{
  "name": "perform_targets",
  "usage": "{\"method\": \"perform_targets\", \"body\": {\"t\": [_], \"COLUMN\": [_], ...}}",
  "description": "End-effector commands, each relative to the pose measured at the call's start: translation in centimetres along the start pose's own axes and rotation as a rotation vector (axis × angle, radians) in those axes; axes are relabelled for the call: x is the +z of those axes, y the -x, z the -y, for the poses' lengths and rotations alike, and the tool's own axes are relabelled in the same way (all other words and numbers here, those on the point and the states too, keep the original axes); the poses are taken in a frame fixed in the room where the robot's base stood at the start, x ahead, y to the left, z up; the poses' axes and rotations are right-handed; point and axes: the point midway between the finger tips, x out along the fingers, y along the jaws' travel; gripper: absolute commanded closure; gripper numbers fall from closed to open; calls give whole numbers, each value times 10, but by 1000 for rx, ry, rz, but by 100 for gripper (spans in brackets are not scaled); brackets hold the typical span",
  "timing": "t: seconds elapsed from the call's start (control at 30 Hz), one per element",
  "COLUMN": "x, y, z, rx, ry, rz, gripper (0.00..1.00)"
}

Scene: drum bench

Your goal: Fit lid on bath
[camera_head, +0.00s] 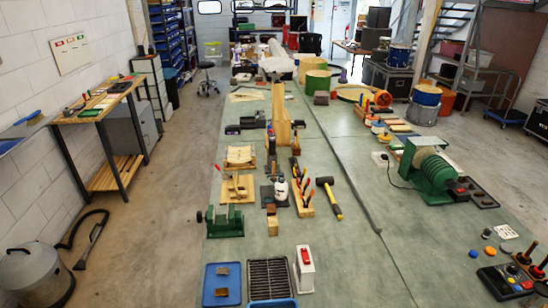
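My gripper is not in view. Nothing in the picture shows clearly as a bath or its lid, and I cannot tell which objects they are. At the near edge of the green bench (330,240), a black ribbed rack (270,279) lies beside a blue shallow tray (210,290) that holds two small blocks. Part of another blue item (273,303) shows below the rack, cut off by the picture's bottom edge. A white box (305,283) with a red part on top stands just right of the rack.
A green vise (225,222), a wooden tool block (302,197), a black-headed mallet (328,192) and a tall wooden piece (281,118) stand farther back. A green machine (433,172) is at the right. The bench right of the white box is clear.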

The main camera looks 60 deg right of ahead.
Motion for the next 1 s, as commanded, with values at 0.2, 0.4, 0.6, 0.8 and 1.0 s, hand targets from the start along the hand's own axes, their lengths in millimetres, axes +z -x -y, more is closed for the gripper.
{"method": "perform_targets", "body": {"t": [0.2, 0.4, 0.6, 0.8, 1.0], "x": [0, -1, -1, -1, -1], "y": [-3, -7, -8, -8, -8], "z": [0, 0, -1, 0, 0], "rx": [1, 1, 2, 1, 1], "ry": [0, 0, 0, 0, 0], "rz": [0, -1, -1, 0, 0], "gripper": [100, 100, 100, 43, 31]}}
